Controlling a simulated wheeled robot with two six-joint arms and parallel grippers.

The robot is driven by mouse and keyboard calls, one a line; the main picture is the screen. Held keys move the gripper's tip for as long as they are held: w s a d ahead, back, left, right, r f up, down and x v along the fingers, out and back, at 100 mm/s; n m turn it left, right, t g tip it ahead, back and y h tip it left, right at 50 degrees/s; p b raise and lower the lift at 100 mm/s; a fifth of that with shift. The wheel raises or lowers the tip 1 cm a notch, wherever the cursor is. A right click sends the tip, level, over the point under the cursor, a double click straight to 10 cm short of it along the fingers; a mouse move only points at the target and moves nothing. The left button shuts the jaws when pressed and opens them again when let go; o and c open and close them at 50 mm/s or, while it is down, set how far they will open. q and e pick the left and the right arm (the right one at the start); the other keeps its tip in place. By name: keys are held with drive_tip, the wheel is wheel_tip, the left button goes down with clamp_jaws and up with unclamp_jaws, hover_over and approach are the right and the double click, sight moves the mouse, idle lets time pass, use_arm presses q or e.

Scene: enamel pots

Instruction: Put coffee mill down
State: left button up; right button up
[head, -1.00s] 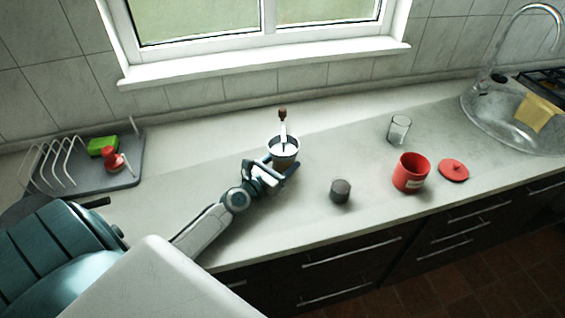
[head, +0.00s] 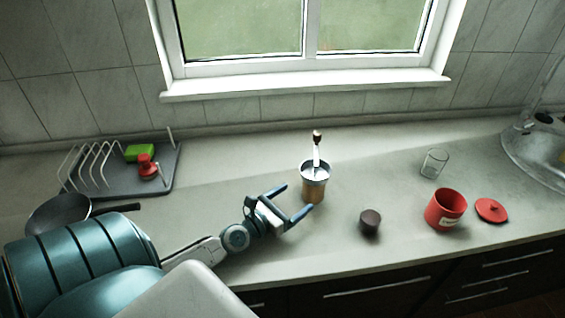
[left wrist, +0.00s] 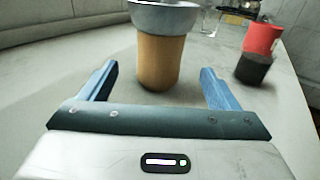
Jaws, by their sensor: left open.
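The coffee mill (head: 314,187) stands upright on the counter, with a metal top and a crank handle that ends in a brown knob. In the left wrist view its tan body (left wrist: 160,62) stands just beyond and between my fingertips. My left gripper (head: 296,202) is open and empty, a little in front and to the left of the mill, with its fingers pointing at it. In the left wrist view both blue fingers (left wrist: 158,75) are spread apart, clear of the mill. My right gripper is not in view.
To the right stand a dark round canister (head: 370,222), a red enamel pot (head: 445,210), its red lid (head: 491,210) and a clear glass (head: 434,163). At left are a grey dish rack (head: 125,180) and a dark pan (head: 58,214). The counter behind the mill is clear.

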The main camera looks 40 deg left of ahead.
use_arm(q)
drive_tip(key=shift+s+a+b, duration=0.2)
drive_tip(key=shift+s+b, duration=0.25)
drive_tip(key=shift+s, duration=1.4)
